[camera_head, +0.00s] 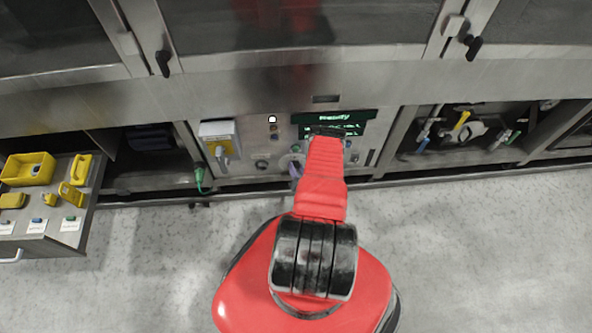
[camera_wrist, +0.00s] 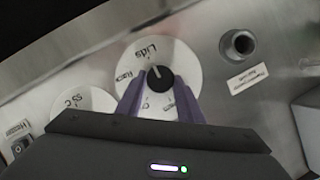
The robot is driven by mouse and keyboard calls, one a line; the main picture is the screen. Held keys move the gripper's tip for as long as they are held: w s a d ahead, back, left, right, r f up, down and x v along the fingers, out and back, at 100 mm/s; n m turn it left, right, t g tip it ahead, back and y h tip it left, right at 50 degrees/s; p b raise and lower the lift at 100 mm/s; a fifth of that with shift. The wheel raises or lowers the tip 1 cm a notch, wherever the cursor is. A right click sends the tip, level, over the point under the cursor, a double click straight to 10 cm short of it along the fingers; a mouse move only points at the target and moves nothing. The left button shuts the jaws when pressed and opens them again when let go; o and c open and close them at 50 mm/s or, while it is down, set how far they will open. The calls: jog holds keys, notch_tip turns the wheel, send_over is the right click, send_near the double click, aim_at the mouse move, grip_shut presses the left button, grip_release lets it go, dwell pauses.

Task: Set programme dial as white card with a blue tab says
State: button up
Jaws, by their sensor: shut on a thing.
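The programme dial (camera_wrist: 140,55) is a round white plate in the wrist view, with "Lids" at its top and "Racks" at its left; lower lettering is partly hidden. Its black knob (camera_wrist: 160,78) has a white pointer mark, directed up towards "Lids". My gripper (camera_wrist: 158,88) has its purple fingers shut on the knob, one on each side. In the head view my red arm hides most of the dial area. Small white cards with coloured tabs lie on the drawer at left; one card with a bluish tab (camera_head: 37,226) shows there, its writing too small to read.
A second white dial (camera_wrist: 88,103) marked in degrees sits left of the programme dial. A metal socket (camera_wrist: 238,44) stands out at right. A green display (camera_head: 333,119) reads "Ready".

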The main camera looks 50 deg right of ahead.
jog(key=shift+s+d, duration=0.1)
jog(key=shift+d, duration=0.05)
jog(key=o, duration=1.1)
jog(key=v, duration=1.3)
jog(key=shift+s+a, duration=0.25)
jog(key=shift+a, duration=0.15)
